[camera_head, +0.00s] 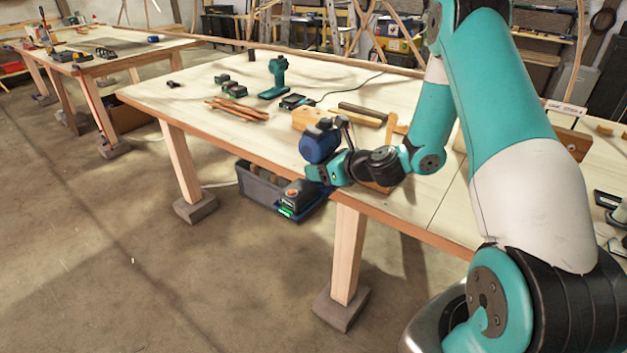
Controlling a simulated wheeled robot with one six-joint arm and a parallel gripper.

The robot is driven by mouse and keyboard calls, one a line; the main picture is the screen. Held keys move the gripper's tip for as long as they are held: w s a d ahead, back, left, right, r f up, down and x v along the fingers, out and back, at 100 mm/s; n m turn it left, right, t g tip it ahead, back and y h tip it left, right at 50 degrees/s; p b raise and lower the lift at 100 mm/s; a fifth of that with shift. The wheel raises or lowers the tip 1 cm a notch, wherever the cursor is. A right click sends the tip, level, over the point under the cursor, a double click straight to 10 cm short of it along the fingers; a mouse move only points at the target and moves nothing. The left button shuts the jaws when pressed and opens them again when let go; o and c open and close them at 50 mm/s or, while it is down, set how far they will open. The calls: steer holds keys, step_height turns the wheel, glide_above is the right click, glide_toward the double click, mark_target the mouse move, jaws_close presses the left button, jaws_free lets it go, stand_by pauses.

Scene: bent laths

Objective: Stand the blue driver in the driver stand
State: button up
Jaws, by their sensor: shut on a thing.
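The blue driver (319,147) is in my gripper (326,172), in front of the near long edge of the bench. Its blue body is uppermost. My gripper seems shut around its handle, which is mostly hidden. A black block with an orange spot and a green light (296,197) shows just below the gripper; it looks like the driver's lower end, but I cannot be sure. A pale wooden block (305,119) on the bench just behind the driver may be the driver stand; the driver and my arm partly cover it.
A grey bin (258,188) is below the bench edge.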

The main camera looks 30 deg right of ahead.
steer(key=shift+y, duration=0.3)
steer(key=w+d, duration=0.1)
steer(key=d, duration=0.9)
steer(key=w+d, duration=0.2)
steer(key=d, duration=0.8)
steer(key=w+d, duration=0.2)
steer(key=d, duration=0.8)
steer(key=shift+w+r, duration=0.15)
steer(key=shift+r, duration=0.1)
steer(key=shift+d+f, duration=0.15)
steer(key=shift+f, duration=0.05)
steer(key=shift+f+b, duration=0.35)
steer(key=shift+f, duration=0.15)
steer(key=shift+f+b, duration=1.55)
steer(key=shift+f, duration=0.65)
